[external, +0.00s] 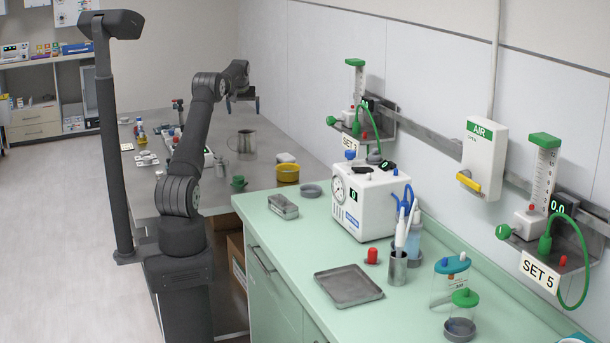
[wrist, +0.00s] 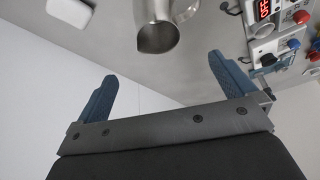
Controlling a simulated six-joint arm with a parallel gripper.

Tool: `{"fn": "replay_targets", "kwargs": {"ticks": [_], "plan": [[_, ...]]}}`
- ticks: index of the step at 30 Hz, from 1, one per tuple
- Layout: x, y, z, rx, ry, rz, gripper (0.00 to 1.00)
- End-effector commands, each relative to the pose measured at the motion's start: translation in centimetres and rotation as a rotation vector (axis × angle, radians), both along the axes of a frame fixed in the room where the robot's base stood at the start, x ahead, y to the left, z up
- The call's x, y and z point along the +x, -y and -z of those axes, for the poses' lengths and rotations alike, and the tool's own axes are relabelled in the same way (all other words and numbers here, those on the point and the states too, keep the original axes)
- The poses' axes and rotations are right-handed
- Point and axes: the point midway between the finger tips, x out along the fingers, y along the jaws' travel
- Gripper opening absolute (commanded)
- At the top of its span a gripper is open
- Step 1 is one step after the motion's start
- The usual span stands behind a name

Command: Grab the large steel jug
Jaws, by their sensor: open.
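The large steel jug (external: 246,142) stands on the grey table by the wall, its handle toward the left in the external view. In the wrist view the jug (wrist: 157,30) appears at the top middle, with its round end toward me and its handle on the right. My gripper (external: 243,104) is above the jug in the external view. In the wrist view the gripper's blue fingers (wrist: 162,68) are spread wide with nothing between them. The jug lies beyond the fingertips, apart from them.
Small metal containers (external: 220,167) stand left of the jug. A device with a red display (wrist: 265,15) is at the right of the wrist view. The wall (external: 290,90) rises close behind.

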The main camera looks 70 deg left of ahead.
Motion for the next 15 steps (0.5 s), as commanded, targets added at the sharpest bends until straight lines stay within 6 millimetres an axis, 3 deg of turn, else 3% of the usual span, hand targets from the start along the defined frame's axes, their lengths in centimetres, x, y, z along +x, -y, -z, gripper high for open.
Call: {"fn": "replay_targets", "kwargs": {"ticks": [9,15], "plan": [[1.1,-2.3,6.5,-0.003,0.0,0.002,1.0],[1.7,-3.4,9.3,-0.001,0.001,0.002,1.0]]}}
